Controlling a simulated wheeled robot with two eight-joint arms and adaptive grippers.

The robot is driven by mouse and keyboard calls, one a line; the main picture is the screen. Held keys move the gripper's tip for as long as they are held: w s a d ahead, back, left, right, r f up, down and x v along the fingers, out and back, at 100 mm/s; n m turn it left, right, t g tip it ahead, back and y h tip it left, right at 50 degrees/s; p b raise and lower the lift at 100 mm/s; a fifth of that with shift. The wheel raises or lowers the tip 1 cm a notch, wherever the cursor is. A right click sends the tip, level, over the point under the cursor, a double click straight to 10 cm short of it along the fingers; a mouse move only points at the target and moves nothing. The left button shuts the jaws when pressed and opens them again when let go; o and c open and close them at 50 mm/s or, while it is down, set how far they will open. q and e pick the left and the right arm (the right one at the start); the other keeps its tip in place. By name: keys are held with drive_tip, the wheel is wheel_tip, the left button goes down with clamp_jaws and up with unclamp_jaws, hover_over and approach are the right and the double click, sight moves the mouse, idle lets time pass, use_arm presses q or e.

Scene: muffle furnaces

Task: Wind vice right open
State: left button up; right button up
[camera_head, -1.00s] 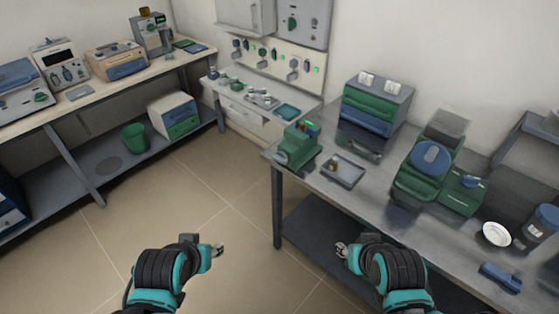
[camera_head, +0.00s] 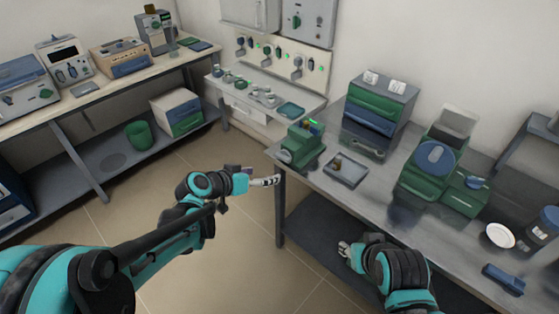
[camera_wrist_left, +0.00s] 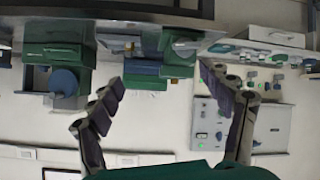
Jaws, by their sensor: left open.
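The vice (camera_head: 303,148) is a green block with a green light on top, at the near left corner of the right-hand bench; a round grey part (camera_head: 285,156) shows on its left side. My left gripper (camera_head: 265,181) is open and empty, a little left of and below the vice, apart from it. The left wrist view is upside down and shows the two spread fingers (camera_wrist_left: 161,77), with a green body, likely the vice (camera_wrist_left: 181,50), beyond them. My right gripper (camera_head: 344,248) hangs in front of the bench, too small to read its jaws.
A grey tray (camera_head: 345,170) lies right of the vice. Behind it stands a drawer unit (camera_head: 376,108), and further right a green machine (camera_head: 440,165). The bench edge and leg (camera_head: 280,210) are close to my left gripper. Open floor (camera_head: 140,200) lies to the left.

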use_arm(q)
drive_tip(key=w+d+f+m+t+h, duration=0.1)
drive_tip(key=w+f+t+h, duration=0.2)
drive_tip(key=w, duration=0.5)
drive_tip(key=m+t+h, duration=0.1)
drive_tip(key=h, duration=0.1)
approach(281, 159)
drive_tip(key=x, duration=0.2)
drive_tip(key=b+x, duration=0.2)
drive_tip(key=x, duration=0.4)
drive_tip(key=shift+w+d, duration=0.45)
drive_tip(key=c, duration=1.2)
